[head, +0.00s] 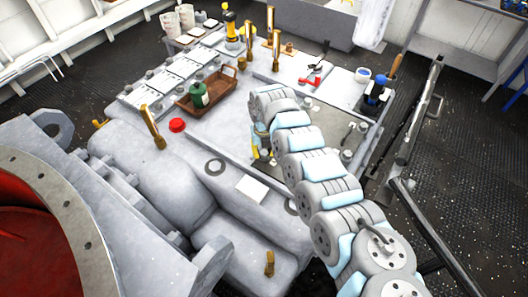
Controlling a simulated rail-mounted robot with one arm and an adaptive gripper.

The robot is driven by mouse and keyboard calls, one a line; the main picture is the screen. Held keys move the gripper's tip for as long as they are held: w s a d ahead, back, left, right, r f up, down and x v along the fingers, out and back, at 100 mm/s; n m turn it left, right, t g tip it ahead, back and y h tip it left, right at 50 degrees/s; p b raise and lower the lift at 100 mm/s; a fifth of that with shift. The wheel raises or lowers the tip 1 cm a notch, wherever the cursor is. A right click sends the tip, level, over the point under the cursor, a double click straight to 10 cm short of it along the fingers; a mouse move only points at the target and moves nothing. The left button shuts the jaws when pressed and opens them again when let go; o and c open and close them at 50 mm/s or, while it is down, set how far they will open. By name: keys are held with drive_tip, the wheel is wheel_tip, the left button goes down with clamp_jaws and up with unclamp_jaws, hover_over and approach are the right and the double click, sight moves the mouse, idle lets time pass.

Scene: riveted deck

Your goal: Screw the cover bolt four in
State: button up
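My arm reaches in from the lower right over the grey machine (228,190) and bends down at its far end. My gripper (264,153) seems to be at that end, low over a flat plate (328,117). My own arm links cover much of it, so I cannot see its fingers or whether it holds anything. Small bolt-like pieces stand at the plate's right side, a dark one (349,130) and a grey one (346,155). I cannot tell which is cover bolt four, or how deep any bolt sits.
A brown tray (184,104) holding a green object (199,95) lies left of the arm. A red cap (177,125) and upright brass pieces (152,126) stand nearby. A blue-and-black tool (377,92) is at right. A dark rail (418,115) runs along the right side.

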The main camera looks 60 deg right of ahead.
clamp_jaws()
drive_tip(key=shift+r, duration=0.1)
